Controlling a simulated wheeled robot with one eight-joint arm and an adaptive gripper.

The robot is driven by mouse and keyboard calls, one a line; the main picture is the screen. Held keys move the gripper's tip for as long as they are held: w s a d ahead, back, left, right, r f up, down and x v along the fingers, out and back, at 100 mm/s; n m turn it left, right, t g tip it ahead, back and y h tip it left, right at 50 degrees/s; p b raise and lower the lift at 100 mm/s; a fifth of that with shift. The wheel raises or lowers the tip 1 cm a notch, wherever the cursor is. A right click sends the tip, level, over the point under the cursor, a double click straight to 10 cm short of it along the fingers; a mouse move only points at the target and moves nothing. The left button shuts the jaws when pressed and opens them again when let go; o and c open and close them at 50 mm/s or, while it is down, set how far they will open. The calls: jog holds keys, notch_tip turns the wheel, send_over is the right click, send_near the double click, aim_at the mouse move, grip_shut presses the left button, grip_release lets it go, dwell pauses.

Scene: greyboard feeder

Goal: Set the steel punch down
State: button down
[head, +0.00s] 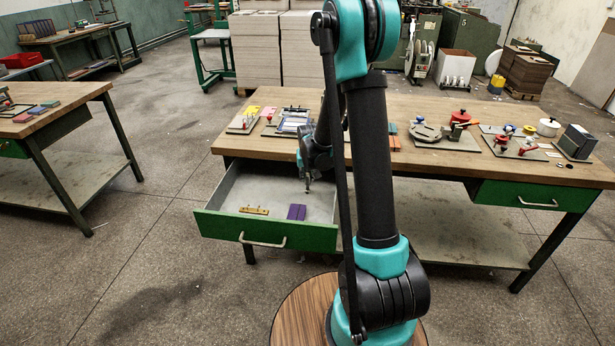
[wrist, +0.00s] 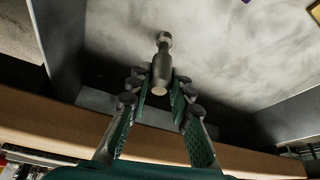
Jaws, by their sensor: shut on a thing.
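The steel punch (wrist: 163,62) is a small grey metal piece with a narrow neck and a rounded knob at its far end. My gripper (wrist: 158,86) is shut on it, with one finger on each side. In the head view my gripper (head: 307,178) hangs over the back right part of the open drawer (head: 222,226), with the punch (head: 308,187) pointing down. I cannot tell whether the punch's tip touches the drawer floor.
A brass-coloured piece (head: 254,210) and purple blocks (head: 297,212) lie near the drawer's front. The left and middle drawer floor is clear. The wooden bench top (head: 430,167) behind holds fixtures and tools, and a green closed drawer (head: 520,196) is at right.

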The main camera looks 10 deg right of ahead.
jog(key=c, duration=1.4)
grip_release()
jog(key=shift+f, duration=0.1)
jog(key=shift+o, duration=0.2)
jog(key=v, duration=1.2)
jog(key=shift+n, duration=0.3)
jog(key=s+d+f, duration=0.1)
jog(key=s, duration=0.8)
jog(key=s+d+f, duration=0.1)
jog(key=s, duration=0.8)
jog(key=s+d+f, duration=0.1)
jog(key=s, duration=0.7)
jog(key=shift+s+d, duration=0.4)
